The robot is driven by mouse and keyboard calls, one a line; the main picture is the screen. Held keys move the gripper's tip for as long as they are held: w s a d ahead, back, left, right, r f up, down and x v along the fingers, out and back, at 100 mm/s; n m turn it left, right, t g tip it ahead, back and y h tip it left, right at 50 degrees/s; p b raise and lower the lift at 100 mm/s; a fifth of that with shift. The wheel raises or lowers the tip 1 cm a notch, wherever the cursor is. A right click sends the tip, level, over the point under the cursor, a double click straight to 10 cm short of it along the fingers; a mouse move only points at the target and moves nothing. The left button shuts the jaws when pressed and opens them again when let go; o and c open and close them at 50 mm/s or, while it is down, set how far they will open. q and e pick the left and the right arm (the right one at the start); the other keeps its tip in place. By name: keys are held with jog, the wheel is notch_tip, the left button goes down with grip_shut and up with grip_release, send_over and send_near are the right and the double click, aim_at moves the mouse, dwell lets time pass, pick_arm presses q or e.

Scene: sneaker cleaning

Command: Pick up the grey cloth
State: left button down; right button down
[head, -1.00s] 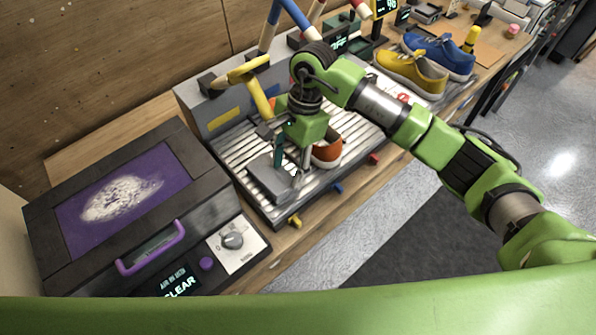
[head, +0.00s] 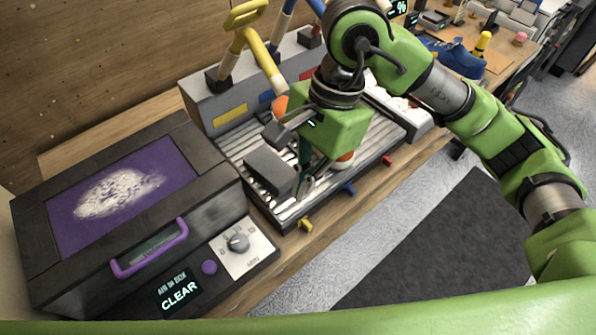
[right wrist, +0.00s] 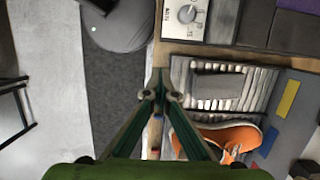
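The grey cloth (head: 268,171) lies as a flat dark rectangle on the ribbed metal rack (head: 236,148), near its front left. It also shows in the right wrist view (right wrist: 218,87), up and to the right of my fingertips. My right gripper (head: 301,188) points down just right of the cloth in the head view. In the right wrist view its fingers (right wrist: 158,92) converge almost to a point with nothing held between them, over the rack's edge. My left gripper is out of view.
An orange sneaker (right wrist: 232,136) stands on the rack beside the cloth, mostly hidden by my gripper in the head view. A dark box with a purple window (head: 125,190) and handle stands left. Yellow and blue upright fixtures (head: 246,45) rise behind the rack.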

jog(key=shift+s+d+r, duration=0.4)
jog(key=shift+s+d, duration=0.15)
jog(key=shift+d, duration=0.2)
jog(key=c, duration=1.7)
grip_release()
jog(key=shift+w+f, duration=0.1)
jog(key=shift+w, duration=0.1)
jog(key=o, duration=1.1)
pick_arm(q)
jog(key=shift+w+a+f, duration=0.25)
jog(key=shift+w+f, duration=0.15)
pick_arm(e)
jog(key=shift+s, duration=0.1)
